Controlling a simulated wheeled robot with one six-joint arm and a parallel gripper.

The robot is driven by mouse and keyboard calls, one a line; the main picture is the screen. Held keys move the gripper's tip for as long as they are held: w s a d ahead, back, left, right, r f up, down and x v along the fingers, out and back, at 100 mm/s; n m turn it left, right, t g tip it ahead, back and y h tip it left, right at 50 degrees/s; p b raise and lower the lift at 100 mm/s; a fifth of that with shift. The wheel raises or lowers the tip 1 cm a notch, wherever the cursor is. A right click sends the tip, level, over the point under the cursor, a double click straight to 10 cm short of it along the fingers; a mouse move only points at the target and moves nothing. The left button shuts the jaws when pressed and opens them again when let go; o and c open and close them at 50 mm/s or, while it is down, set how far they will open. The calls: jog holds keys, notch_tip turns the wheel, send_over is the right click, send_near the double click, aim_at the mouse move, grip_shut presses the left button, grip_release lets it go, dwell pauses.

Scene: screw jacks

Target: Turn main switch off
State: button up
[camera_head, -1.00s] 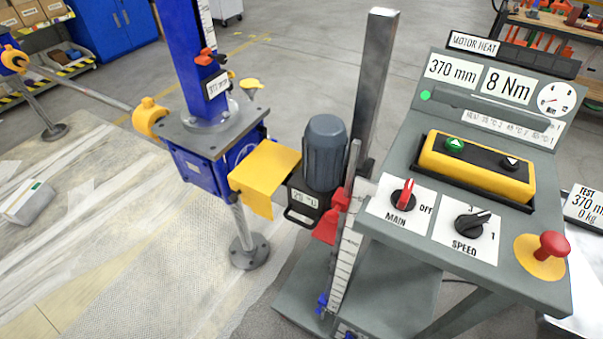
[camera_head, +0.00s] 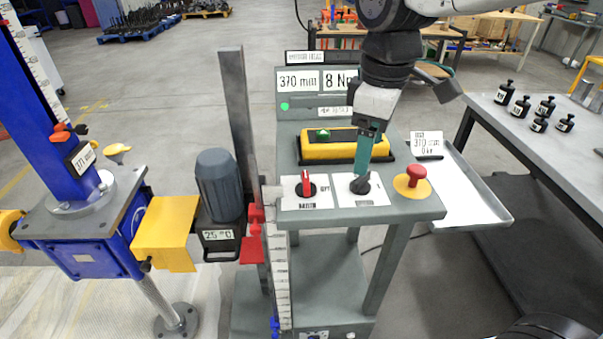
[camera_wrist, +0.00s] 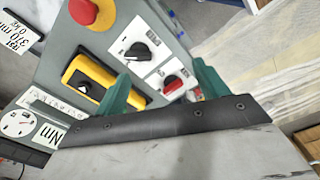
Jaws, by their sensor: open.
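The main switch (camera_head: 306,183) is a red handle on a black base on a white plate, at the left of the grey control panel. Its handle points up in the head view, with the OFF label to its right. It also shows in the wrist view (camera_wrist: 174,86), between my fingers and beyond their tips. My gripper (camera_head: 364,165) is open and empty above the panel, with its teal fingers pointing down. In the head view its tips overlap the black speed knob (camera_head: 360,186); contact cannot be told.
A yellow button box (camera_head: 330,150) lies behind the switches. A red emergency stop (camera_head: 416,173) sits on the panel's right. A grey post (camera_head: 238,125) and motor (camera_head: 220,185) stand left of the panel. A white tray (camera_head: 470,195) is at the right.

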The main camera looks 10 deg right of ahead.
aim_at(306, 179)
jog(key=w+a+n, duration=0.1)
jog(key=a+n, duration=0.1)
jog(key=a, duration=0.1)
jog(key=w+a+f+n, duration=0.1)
jog(key=w+a+n, duration=0.1)
jog(key=a, duration=0.1)
jog(key=w+a+f+n, duration=0.1)
jog(key=w+a, duration=0.1)
jog(key=a, duration=0.1)
jog(key=shift+w+a+f+n, duration=0.1)
jog(key=shift+n, duration=0.3)
jog(key=shift+a+f, duration=0.15)
jog(key=shift+f, duration=0.15)
notch_tip(306, 179, down, 7)
jog(key=shift+f, duration=0.1)
jog(key=c, duration=1)
